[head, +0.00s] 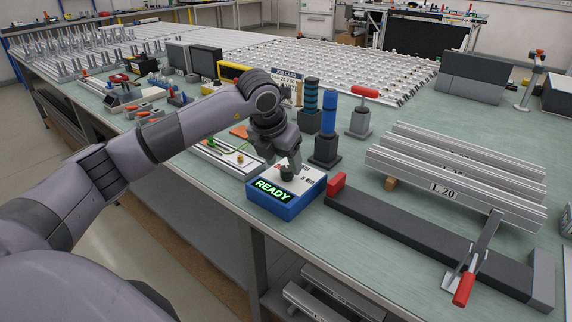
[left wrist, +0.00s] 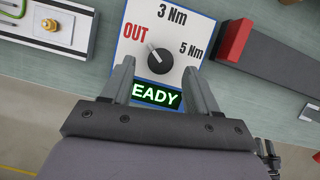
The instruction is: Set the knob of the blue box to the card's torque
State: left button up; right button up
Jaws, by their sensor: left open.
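The blue box (head: 285,207) stands near the table's front edge, its green display (head: 272,190) reading READY. In the left wrist view its white dial face (left wrist: 140,60) carries the marks OUT, 3 Nm and 5 Nm. The dark knob (left wrist: 161,61) has a white pointer line aimed up-left, toward OUT. My left gripper (left wrist: 157,72) is open above the box, with one finger on each side of the knob; contact cannot be told. The job card (head: 287,80) stands behind my left arm, partly hidden, its torque too small to read. My right gripper is out of view.
A dark bar with a red end (head: 336,184) lies just right of the box. A blue-handled tool (head: 328,135) stands behind it. A fixture board (head: 225,155) lies to the left. Aluminium profiles (head: 450,180) lie farther right.

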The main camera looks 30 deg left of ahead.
aim_at(286, 168)
pick_arm(q)
jog(key=shift+x, duration=1.5)
jog(key=c, duration=1)
jog(key=shift+c, duration=0.2)
jog(key=shift+m, duration=0.3)
jog(key=shift+m+h, duration=0.3)
jog(key=shift+m, duration=0.2)
jog(key=m+h, duration=0.1)
jog(key=m, duration=0.1)
jog(key=shift+a+m+b, duration=0.1)
jog(key=shift+m+b, duration=0.2)
jog(key=shift+b, duration=0.1)
jog(key=m+h, duration=0.1)
jog(key=m, duration=0.2)
jog(key=m+g+h, duration=0.1)
jog(key=m, duration=0.1)
jog(key=shift+w+a+r+m, duration=0.1)
jog(key=shift+a+m, duration=0.05)
jog(key=shift+m, duration=0.25)
jog(key=shift+m+g, duration=0.3)
